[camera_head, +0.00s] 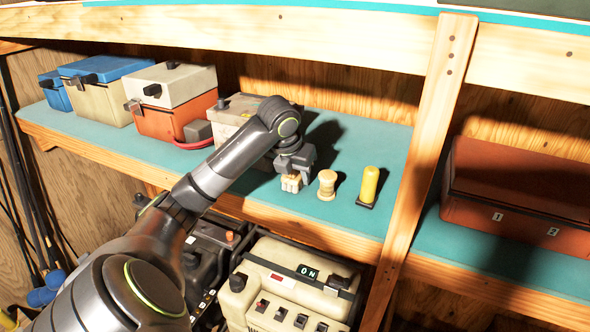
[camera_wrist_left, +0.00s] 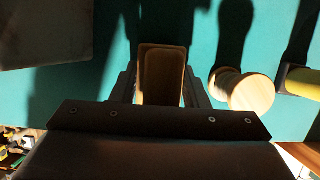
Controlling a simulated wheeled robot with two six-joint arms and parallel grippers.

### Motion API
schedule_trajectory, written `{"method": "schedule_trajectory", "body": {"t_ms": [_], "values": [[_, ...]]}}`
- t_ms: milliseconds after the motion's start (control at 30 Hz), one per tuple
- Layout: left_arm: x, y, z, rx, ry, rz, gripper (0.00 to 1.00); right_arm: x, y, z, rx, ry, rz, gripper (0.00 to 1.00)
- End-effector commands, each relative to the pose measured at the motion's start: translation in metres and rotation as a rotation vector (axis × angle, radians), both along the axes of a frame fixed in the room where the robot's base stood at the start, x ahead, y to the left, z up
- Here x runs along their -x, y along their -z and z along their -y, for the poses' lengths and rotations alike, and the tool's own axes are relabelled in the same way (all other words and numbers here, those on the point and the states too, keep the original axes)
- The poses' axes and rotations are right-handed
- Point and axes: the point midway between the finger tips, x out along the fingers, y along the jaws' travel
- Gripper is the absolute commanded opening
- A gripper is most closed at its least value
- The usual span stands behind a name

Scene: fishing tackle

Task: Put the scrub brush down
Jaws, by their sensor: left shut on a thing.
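My left gripper (camera_head: 290,177) is shut on the scrub brush, a small pale block (camera_head: 291,184), at the front part of the teal shelf (camera_head: 345,134). In the left wrist view the brush shows as a tan, wood-rimmed block (camera_wrist_left: 163,75) between the two dark fingers (camera_wrist_left: 163,88). The brush is over the shelf top near its front edge; I cannot tell whether it touches the surface. The gripper hides part of it. My right gripper is not in view.
Just right of the brush stand a pale wooden spool (camera_head: 327,184) and a yellow cylinder (camera_head: 369,185) on a dark base. A grey box (camera_head: 233,115) is behind my arm. A wooden post (camera_head: 425,150) stands farther right. A cream machine (camera_head: 290,290) is below.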

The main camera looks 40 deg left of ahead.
Motion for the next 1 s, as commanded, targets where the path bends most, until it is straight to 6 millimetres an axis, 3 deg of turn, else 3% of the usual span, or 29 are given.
{"method": "schedule_trajectory", "body": {"t_ms": [267,300,467,767,1000], "values": [[0.0,0.003,0.0,0.001,0.0,0.0,0.16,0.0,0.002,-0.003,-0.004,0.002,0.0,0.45],[0.0,0.003,0.0,0.001,0.0,0.0,0.43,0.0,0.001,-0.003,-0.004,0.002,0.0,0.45],[0.0,0.003,0.0,0.001,0.0,0.0,0.62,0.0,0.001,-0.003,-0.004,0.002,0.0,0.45],[0.0,0.0,0.0,0.0,0.0,0.001,0.62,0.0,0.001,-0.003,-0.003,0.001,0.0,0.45],[0.011,-0.03,0.003,-0.004,0.001,0.007,0.62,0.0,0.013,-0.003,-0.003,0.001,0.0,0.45]]}}
